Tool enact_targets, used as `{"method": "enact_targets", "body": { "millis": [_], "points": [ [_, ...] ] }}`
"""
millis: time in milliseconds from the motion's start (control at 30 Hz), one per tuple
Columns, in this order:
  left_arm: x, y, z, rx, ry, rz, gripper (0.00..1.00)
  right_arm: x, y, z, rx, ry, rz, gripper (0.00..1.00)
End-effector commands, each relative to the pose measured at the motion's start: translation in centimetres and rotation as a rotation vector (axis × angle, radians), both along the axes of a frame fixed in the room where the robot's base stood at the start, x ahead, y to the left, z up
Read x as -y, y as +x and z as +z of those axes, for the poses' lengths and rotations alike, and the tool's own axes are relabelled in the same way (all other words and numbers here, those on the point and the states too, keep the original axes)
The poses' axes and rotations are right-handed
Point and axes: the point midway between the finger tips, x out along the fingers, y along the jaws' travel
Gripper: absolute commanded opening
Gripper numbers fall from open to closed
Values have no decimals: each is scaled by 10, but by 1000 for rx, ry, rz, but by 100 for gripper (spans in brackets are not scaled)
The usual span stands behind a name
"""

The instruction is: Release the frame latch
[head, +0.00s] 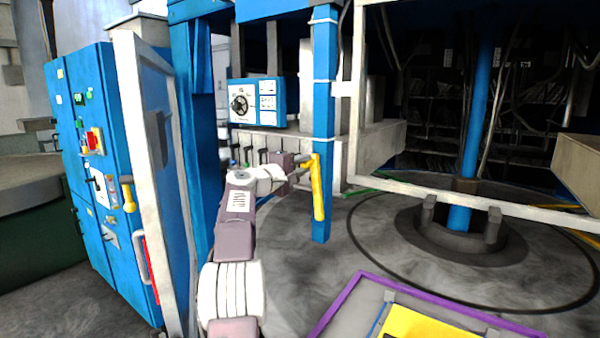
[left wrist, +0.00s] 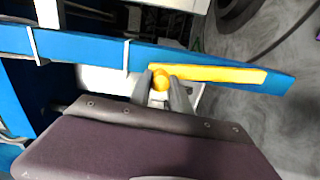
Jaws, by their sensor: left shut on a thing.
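The yellow latch handle (head: 318,190) hangs along the blue post (head: 322,100), its long bar pointing down. My left gripper (head: 308,163) is at the top end of the handle. In the left wrist view, my left gripper (left wrist: 163,85) has its two fingers shut around the round yellow knob at one end of the handle (left wrist: 220,75). The bar runs away from the fingers along the blue post (left wrist: 80,48). The fingers partly cover the knob. My right gripper does not show.
A blue cabinet (head: 85,170) with buttons and a yellow handle stands at the left. A blue control box (head: 257,100) with a dial is behind the arm. A pale frame bar (head: 480,202) crosses at the right. A purple-edged tray (head: 350,290) lies at the bottom.

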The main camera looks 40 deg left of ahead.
Motion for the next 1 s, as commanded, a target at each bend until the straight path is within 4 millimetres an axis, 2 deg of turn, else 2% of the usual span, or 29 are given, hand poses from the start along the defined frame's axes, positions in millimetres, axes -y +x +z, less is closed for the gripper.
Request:
{"method": "enact_targets", "body": {
  "millis": [600, 633, 700, 1000],
  "points": [
    [4, 1, 0, -4, 33, -3, 0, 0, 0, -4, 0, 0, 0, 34],
    [4, 1, 0, -4, 33, -3, 32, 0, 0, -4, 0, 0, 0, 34],
    [3, 1, 0, -4, 33, -3, 45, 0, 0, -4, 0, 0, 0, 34],
    [3, -1, -1, -4, 33, -1, 45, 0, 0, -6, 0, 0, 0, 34]
  ]
}}
